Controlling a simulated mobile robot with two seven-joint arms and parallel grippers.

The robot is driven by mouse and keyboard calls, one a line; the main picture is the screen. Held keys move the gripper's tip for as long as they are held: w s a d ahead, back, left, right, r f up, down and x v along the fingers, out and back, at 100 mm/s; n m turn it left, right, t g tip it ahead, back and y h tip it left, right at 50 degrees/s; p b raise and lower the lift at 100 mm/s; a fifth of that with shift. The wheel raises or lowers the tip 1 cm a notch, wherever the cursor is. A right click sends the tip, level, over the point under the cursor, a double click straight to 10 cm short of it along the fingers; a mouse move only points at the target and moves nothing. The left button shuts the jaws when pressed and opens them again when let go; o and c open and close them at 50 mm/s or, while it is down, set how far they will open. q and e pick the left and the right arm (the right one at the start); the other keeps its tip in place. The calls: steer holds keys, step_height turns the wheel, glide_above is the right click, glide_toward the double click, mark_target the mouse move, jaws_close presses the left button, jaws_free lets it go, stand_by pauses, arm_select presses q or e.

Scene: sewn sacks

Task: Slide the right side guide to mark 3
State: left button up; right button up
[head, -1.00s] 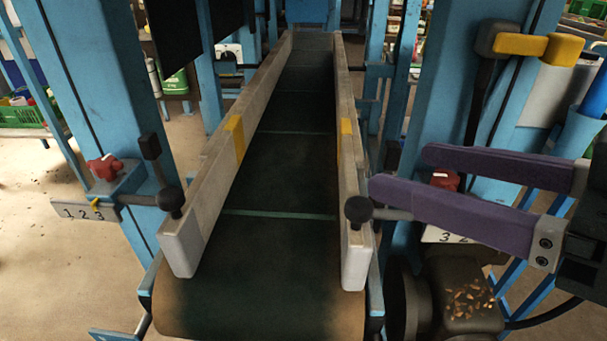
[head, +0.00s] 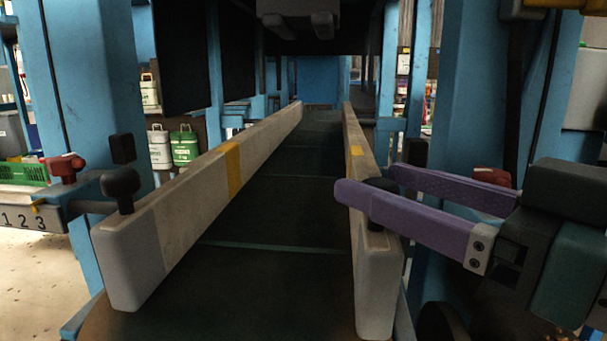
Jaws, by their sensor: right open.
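The right side guide (head: 376,290) is a long pale rail with a yellow band along the right of the dark belt. Its black knob (head: 381,186) shows partly near the front end. My right gripper (head: 370,182) has two purple fingers reaching in from the right. It is open: the near finger passes in front of the knob, the other lies behind and to the right. I cannot tell whether either touches the knob. The red clamp handle (head: 492,176) of this side shows behind the fingers. The right mark plate is hidden by my gripper. My left gripper is not in view.
The left side guide (head: 195,215) has its own knob (head: 120,188), red handle (head: 66,167) and a plate marked 1 2 3 (head: 25,218). Blue posts (head: 95,100) stand on both sides. The belt (head: 290,210) between the guides is clear.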

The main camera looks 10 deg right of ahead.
mark_target(370, 180)
steer(key=x, duration=0.4)
steer(key=shift+w+a, duration=0.2)
steer(key=shift+w, duration=0.15)
jaws_close()
stand_by(1.2)
